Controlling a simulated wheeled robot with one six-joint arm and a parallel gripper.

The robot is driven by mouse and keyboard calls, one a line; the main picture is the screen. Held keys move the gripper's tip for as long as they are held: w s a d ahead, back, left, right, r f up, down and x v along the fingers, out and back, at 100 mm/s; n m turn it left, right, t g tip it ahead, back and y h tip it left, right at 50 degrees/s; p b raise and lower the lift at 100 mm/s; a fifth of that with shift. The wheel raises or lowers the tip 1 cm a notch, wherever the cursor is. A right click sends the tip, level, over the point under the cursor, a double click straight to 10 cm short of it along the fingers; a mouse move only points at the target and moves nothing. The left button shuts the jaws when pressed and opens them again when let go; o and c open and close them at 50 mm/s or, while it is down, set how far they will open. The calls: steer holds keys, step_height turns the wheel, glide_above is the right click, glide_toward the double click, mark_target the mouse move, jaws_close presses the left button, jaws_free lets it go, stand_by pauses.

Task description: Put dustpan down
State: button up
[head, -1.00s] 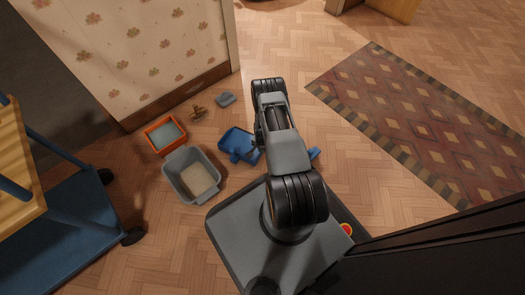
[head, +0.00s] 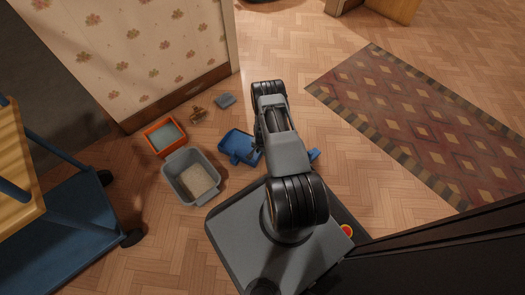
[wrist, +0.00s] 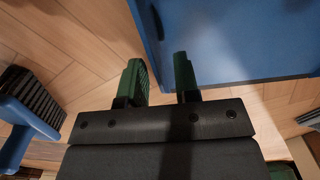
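The blue dustpan (head: 237,145) shows in the head view just left of my arm, low at the floor, partly hidden by the arm. A broad flat blue surface, which looks like the dustpan (wrist: 235,35), fills the upper right of the wrist view. In the head view my fingertips are hidden behind the arm.
A brush (wrist: 28,112) with dark bristles and a blue handle lies left in the wrist view. A grey tub (head: 170,180), an orange tray (head: 151,143) and small items lie left of the dustpan. A blue trolley (head: 75,235) stands far left. A patterned rug (head: 420,120) lies right.

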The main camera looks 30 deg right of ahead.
steer(key=w+a+r+n+p, duration=0.1)
steer(key=a+r+n+p, duration=0.15)
steer(key=r, duration=1.15)
steer(key=w+a+r+n+t+p, duration=0.1)
steer(key=w+a+r, duration=0.15)
steer(key=r, duration=1.05)
steer(key=a+r+n+p, duration=0.2)
steer(key=a+r, duration=0.1)
steer(key=r, duration=1.1)
steer(key=s+a+r+n, duration=0.3)
steer(key=s+a+r, duration=0.1)
steer(key=s+r, duration=0.4)
steer(key=s+a+r+n+t, duration=0.1)
steer(key=s+a+r+n, duration=0.2)
steer(key=s+r, duration=0.6)
steer(key=shift+a+r+n+t, duration=0.35)
steer(key=shift+a+r, duration=0.1)
steer(key=shift+a, duration=0.8)
